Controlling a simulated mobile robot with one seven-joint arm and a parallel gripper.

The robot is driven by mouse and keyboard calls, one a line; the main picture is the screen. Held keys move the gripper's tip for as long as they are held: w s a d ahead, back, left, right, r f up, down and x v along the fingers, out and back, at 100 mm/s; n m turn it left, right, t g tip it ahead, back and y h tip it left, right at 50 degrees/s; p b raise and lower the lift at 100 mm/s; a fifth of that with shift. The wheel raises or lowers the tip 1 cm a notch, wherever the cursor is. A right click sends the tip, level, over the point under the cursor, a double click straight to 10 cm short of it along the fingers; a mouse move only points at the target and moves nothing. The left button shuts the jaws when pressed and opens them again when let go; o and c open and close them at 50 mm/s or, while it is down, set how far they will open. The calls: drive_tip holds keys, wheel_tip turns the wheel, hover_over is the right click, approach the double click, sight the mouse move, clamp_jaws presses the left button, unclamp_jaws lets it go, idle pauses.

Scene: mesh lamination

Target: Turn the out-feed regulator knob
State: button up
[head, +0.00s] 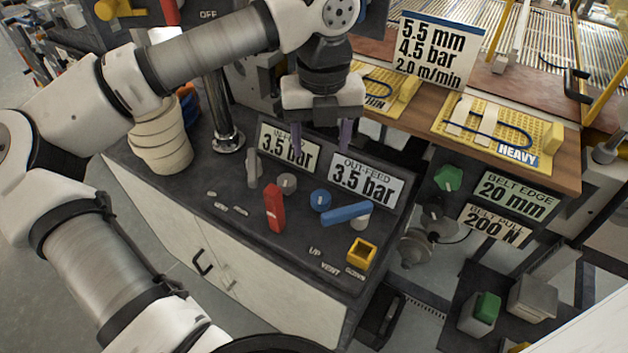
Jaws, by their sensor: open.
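The out-feed regulator knob appears to be the round blue knob (320,200) on the dark panel top, just below and left of the OUT-FEED sign (363,181), which reads 3.5 bar. My gripper (322,138) points down, behind and above the knobs in the picture. Its two purple fingers are apart with nothing between them. The fingers overlap the signs in the picture, and the gripper looks clear of the blue knob. A grey round knob (287,183) stands left of the blue one, below the in-feed sign (289,150), also reading 3.5 bar.
A red lever (274,208), a grey lever (253,168) and a blue lever (346,213) stand close around the knobs. A yellow square switch (361,252) is in front. A metal post (223,120) and stacked cream cups (160,145) stand left. Green knobs are at the right.

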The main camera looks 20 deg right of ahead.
sight(321, 196)
wheel_tip(321, 196, down, 13)
drive_tip(key=shift+s+f+p, duration=0.1)
drive_tip(key=shift+s+p, duration=0.05)
drive_tip(key=shift+p, duration=1.1)
drive_tip(key=c, duration=1)
drive_tip(key=shift+f+m+b, duration=0.15)
drive_tip(key=shift+m+b, duration=0.15)
drive_tip(key=shift+b, duration=0.25)
